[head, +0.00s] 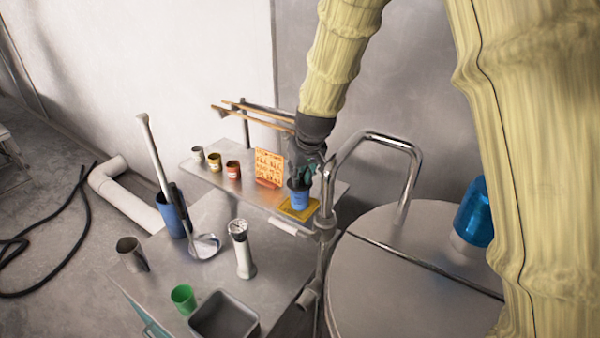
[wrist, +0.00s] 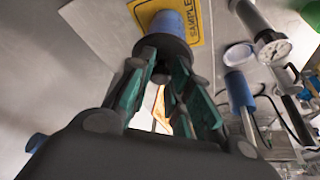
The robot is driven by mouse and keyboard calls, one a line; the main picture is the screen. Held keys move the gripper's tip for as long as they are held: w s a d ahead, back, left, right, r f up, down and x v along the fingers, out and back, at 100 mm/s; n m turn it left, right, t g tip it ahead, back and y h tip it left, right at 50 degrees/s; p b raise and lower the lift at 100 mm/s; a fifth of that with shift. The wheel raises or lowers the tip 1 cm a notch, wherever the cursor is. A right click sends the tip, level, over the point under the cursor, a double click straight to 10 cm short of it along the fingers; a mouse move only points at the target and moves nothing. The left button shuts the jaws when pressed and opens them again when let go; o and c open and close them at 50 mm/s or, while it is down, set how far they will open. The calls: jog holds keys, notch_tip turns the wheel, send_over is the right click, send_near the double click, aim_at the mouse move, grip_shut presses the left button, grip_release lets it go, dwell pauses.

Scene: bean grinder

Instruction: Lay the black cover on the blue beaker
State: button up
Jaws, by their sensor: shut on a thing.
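The blue beaker (head: 299,200) stands upright on a yellow mat (head: 285,211) at the right end of the metal shelf. It also shows at the top of the wrist view (wrist: 172,22). The black cover (wrist: 163,48) is a dark round piece at the beaker's mouth end, between the beaker and my fingertips. In the head view the cover is a dark band (head: 297,185) at the beaker's top. My gripper (head: 302,174) is above the beaker, shut on the cover, with green-sided fingers (wrist: 162,72). I cannot tell whether the cover touches the rim.
An orange printed card (head: 269,168) stands left of the beaker, then small red (head: 233,169), yellow (head: 214,162) and grey (head: 198,154) cups. A curved metal handle (head: 408,165) rises close to the right. The lower table holds a green cup (head: 184,299) and a grey bin (head: 224,318).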

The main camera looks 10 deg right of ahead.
jog(key=o, duration=0.9)
jog(key=shift+o, duration=0.2)
notch_tip(320, 180, up, 10)
